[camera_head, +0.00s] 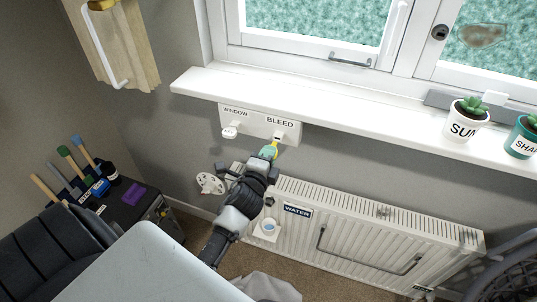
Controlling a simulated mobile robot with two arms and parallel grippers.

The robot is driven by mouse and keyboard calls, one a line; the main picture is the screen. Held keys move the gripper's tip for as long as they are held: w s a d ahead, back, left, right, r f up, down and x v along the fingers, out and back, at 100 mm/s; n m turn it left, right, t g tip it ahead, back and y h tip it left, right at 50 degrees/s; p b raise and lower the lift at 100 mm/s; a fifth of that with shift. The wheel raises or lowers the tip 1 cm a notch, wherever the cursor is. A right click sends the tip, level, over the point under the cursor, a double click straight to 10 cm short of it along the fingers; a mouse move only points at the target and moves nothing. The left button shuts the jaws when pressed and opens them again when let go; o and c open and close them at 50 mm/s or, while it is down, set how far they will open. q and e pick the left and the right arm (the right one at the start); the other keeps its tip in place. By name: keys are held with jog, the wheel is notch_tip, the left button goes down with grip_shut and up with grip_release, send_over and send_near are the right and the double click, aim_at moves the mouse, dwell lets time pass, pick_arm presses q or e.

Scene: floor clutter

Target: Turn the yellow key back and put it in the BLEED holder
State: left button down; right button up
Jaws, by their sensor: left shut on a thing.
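My left gripper (268,154) reaches up from the lower middle and is shut on the yellow key (274,144), just under the BLEED label. Only a small yellow part of the key shows past the fingers. The white holder board (252,124) hangs below the window sill, with WINDOW on its left and BLEED on its right. The key's top is at or close to the BLEED holder (279,134); I cannot tell whether it is seated there. A white item hangs under WINDOW. My right gripper is out of view.
The white radiator (370,236) with a WATER label stands below and right, with a small cup (268,226) at its left. Potted plants (466,120) stand on the sill (350,118). A dark cabinet with brushes (85,170) is at left.

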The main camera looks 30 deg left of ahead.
pick_arm(q)
jog(key=shift+w, duration=0.2)
jog(key=shift+w+a, duration=0.15)
jog(key=shift+w, duration=0.2)
jog(key=shift+b+x, duration=0.3)
jog(key=shift+x, duration=0.75)
jog(key=c, duration=1.1)
grip_release()
jog(key=shift+o, duration=0.2)
jog(key=shift+s, duration=0.1)
